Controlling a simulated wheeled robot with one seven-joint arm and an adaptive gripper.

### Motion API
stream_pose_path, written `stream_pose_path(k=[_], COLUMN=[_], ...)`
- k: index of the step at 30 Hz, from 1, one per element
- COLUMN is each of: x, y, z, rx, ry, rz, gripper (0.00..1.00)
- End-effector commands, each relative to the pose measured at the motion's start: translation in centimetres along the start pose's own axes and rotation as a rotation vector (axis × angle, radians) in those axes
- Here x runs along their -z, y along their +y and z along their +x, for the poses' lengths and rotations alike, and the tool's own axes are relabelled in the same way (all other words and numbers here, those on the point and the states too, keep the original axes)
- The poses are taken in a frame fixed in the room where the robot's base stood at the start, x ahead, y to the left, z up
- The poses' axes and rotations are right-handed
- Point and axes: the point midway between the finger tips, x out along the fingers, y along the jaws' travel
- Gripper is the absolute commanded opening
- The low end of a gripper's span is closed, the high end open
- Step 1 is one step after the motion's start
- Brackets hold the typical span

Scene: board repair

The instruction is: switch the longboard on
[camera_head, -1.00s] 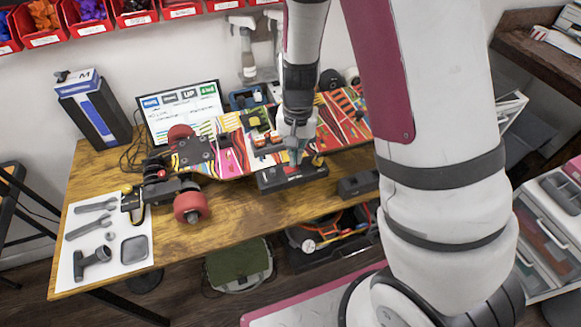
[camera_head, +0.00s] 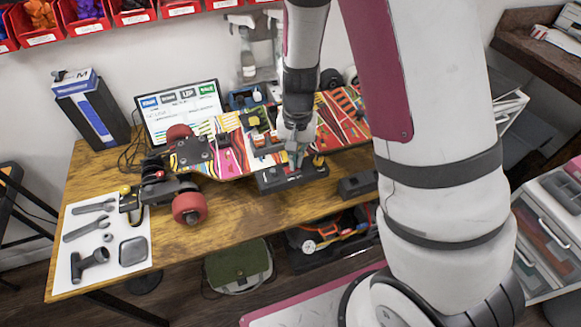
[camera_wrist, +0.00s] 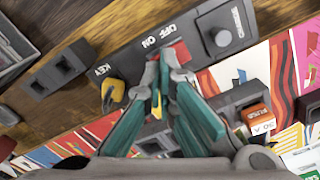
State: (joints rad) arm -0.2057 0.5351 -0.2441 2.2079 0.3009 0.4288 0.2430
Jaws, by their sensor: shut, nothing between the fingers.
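The longboard (camera_head: 336,120) lies upside down on the wooden table, with a bright striped deck and red wheels (camera_head: 189,208). A black control box (camera_head: 276,182) sits at its front edge. My gripper (camera_head: 297,163) is shut and empty over the box. In the wrist view its fingertips (camera_wrist: 162,57) are beside the red switch and overlap its edge; I cannot tell whether they touch it.
A screen (camera_head: 181,110) and a blue-black box (camera_head: 92,115) stand at the back left. A white sheet with tools (camera_head: 77,232) lies at the left. A small black block (camera_head: 357,185) lies right of the control box. Bare table lies in front of the board.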

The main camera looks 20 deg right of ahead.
Motion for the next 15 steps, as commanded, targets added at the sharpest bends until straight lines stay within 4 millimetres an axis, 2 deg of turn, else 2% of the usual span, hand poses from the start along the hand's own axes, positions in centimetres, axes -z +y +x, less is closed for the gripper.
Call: stream_pose_path(k=[15], x=[-0.03], y=[0.0], z=[0.75], rx=[0.0], ry=[-0.001], rz=[0.0], gripper=[0.0])
